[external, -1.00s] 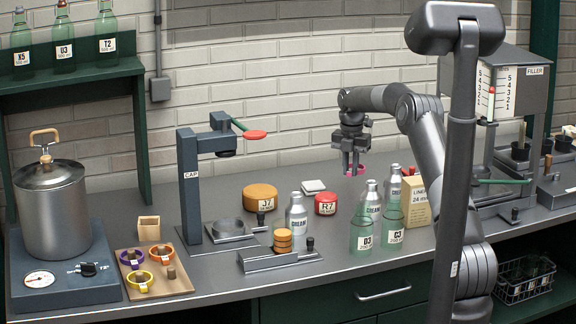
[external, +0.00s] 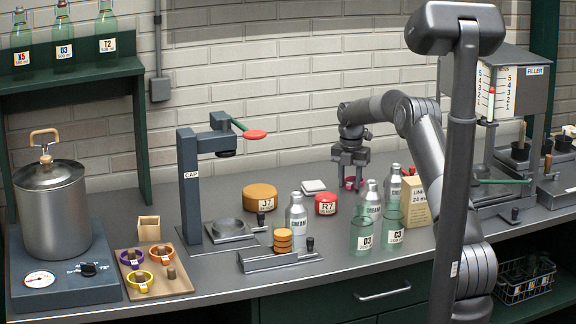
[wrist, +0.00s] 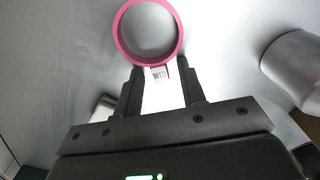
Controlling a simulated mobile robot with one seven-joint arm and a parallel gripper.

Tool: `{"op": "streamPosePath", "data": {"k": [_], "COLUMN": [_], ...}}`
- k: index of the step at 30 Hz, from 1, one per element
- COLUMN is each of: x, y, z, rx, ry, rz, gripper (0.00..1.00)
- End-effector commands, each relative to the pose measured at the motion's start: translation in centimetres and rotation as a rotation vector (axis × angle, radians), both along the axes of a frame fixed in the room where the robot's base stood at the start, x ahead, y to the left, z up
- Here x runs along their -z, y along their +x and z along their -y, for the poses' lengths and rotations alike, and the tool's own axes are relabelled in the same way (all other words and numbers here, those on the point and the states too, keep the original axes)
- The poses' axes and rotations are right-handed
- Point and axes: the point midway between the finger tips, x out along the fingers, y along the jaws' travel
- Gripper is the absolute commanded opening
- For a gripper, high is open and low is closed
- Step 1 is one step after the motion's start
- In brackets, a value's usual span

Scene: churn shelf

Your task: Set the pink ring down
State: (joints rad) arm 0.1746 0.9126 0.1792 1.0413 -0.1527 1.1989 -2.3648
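The pink ring (external: 352,184) is low at the back of the grey worktop, below my gripper (external: 349,181). In the wrist view the ring (wrist: 121,44) appears as a full circle with a small white label on its near side. My gripper (wrist: 160,72) points down in the external view. Its two fingers stand apart, one on each side of the label, with a visible gap between them. The ring appears to rest on the worktop, but its underside is hidden.
A red R7 tin (external: 326,204) stands to the left. Metal-topped cream bottles (external: 370,204) and a tan carton (external: 417,207) stand close in front and right. A white block (external: 313,186) lies behind the tin. A capping press (external: 191,190) stands farther left.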

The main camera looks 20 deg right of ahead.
Motion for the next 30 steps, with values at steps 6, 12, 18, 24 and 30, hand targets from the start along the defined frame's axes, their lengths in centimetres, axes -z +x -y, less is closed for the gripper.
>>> {"op": "streamPosePath", "data": {"k": [6,12,18,24,30], "x": [-0.1,-2.2,-6.6,-10.3,-12.2], "y": [0.0,0.1,0.1,0.0,-0.1], "z": [0.0,0.0,0.0,0.0,-0.1], "rx": [0.000,0.000,0.001,0.000,0.004], "ry": [0.000,-0.001,-0.001,0.001,-0.001], "rz": [0.000,0.004,0.005,0.002,0.002], "gripper": [0.37,0.37,0.37,0.37,0.37]}}
